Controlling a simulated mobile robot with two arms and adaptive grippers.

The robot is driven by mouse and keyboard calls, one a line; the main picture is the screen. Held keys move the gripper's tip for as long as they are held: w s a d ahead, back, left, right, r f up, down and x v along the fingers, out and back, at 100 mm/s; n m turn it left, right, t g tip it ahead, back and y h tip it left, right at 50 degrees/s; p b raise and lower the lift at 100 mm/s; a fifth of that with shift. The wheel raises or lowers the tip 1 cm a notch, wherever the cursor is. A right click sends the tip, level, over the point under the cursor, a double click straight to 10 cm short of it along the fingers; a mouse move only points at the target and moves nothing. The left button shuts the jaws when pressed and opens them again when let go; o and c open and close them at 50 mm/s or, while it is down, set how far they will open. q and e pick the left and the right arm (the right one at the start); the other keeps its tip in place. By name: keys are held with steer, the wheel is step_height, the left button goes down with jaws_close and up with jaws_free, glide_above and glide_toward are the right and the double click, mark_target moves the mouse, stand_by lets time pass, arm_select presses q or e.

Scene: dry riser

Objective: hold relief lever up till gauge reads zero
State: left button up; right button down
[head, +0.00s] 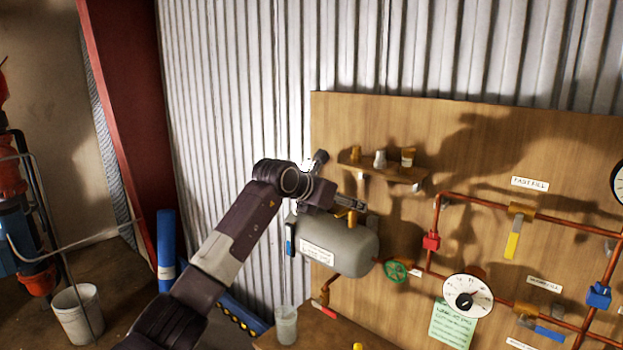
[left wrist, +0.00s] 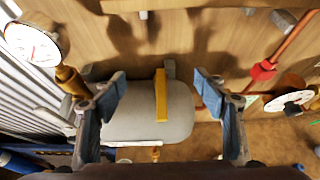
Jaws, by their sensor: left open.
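A grey tank (head: 340,246) is mounted on the wooden board, with a white label on its side. A yellow lever (left wrist: 161,95) lies across the tank's upper part in the left wrist view; a yellow piece also shows on top of the tank in the head view (head: 347,215). My left gripper (left wrist: 161,94) is open over the tank, its blue-padded fingers on either side of the lever with gaps. It also shows in the head view (head: 345,200). A white round gauge (left wrist: 33,42) on a brass fitting has a red needle; its numbers are unreadable. My right gripper is not in view.
A small shelf (head: 385,170) with several small items is above the tank. To the right are copper pipes, a green handwheel (head: 396,271), a white dial (head: 467,297) and coloured valve handles. A cup (head: 286,325) stands on the bench below.

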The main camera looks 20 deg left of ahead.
arm_select(q)
steer(key=shift+s+f, duration=0.15)
steer(key=s+a+b, duration=0.1)
steer(key=s, duration=0.1)
steer(key=s+b, duration=0.2)
steer(key=s+a+b, duration=0.1)
steer(key=s, duration=0.1)
steer(key=shift+s+a, duration=0.3)
steer(key=shift+s+b, duration=0.3)
steer(key=shift+s, duration=0.1)
